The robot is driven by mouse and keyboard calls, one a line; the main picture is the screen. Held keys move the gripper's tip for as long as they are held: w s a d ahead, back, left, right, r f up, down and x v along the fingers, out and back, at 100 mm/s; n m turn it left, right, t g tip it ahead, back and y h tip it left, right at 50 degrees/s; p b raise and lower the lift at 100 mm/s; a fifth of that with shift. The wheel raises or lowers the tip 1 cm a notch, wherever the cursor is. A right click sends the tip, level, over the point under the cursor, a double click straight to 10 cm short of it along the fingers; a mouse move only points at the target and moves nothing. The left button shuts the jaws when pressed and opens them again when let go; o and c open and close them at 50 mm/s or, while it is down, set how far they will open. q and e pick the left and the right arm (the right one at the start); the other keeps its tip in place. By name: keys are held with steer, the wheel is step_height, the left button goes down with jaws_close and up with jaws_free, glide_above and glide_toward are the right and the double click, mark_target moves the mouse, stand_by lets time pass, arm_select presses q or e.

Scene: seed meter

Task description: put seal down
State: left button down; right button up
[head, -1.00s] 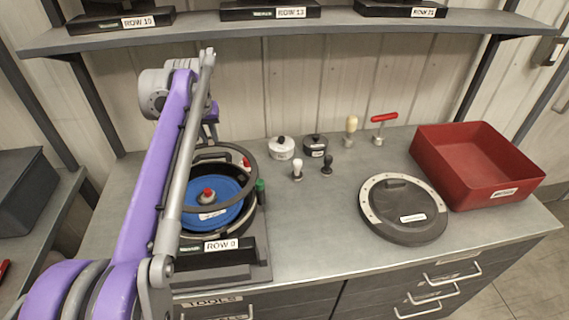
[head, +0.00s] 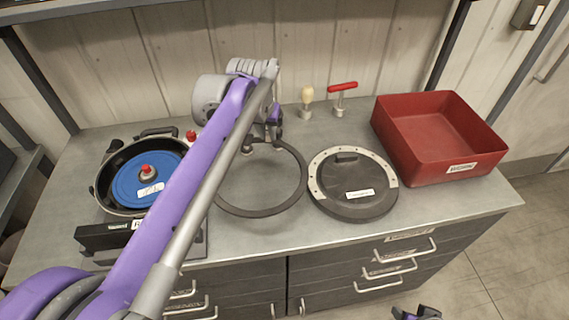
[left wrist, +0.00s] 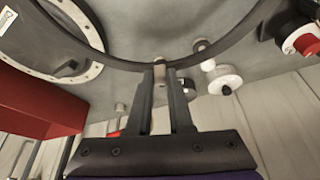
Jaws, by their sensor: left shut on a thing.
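The seal, a thin dark ring (head: 262,215), lies roughly flat over the middle of the bench, between the seed meter and the round dark cover. My left gripper (head: 268,140) is at its far edge. In the left wrist view the fingers (left wrist: 164,80) are shut on the ring (left wrist: 112,61), which arcs across the top. I cannot tell whether the ring touches the bench. A dark and purple part at the bottom edge of the head view may be my right gripper (head: 415,313); its fingers are not clear.
The seed meter with its blue disc (head: 135,185) stands at the left. The dark cover (head: 355,205) with a pale rim is close right of the ring. A red bin (head: 425,165) stands at the right. A cream-handled tool (head: 307,98) and a red T-handle (head: 342,88) stand behind.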

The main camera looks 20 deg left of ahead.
arm_select(q)
steer(key=f, duration=0.5)
steer(key=f+b, duration=0.1)
steer(key=f, duration=0.4)
steer(key=shift+w+d+f, duration=0.1)
steer(key=shift+d+f, duration=0.1)
steer(key=shift+f, duration=0.15)
steer(key=shift+f, duration=0.2)
steer(key=c, duration=0.8)
jaws_free()
steer(key=shift+r, duration=0.1)
steer(key=p+v, duration=0.1)
steer(key=v, duration=1.1)
steer(key=shift+r, duration=0.15)
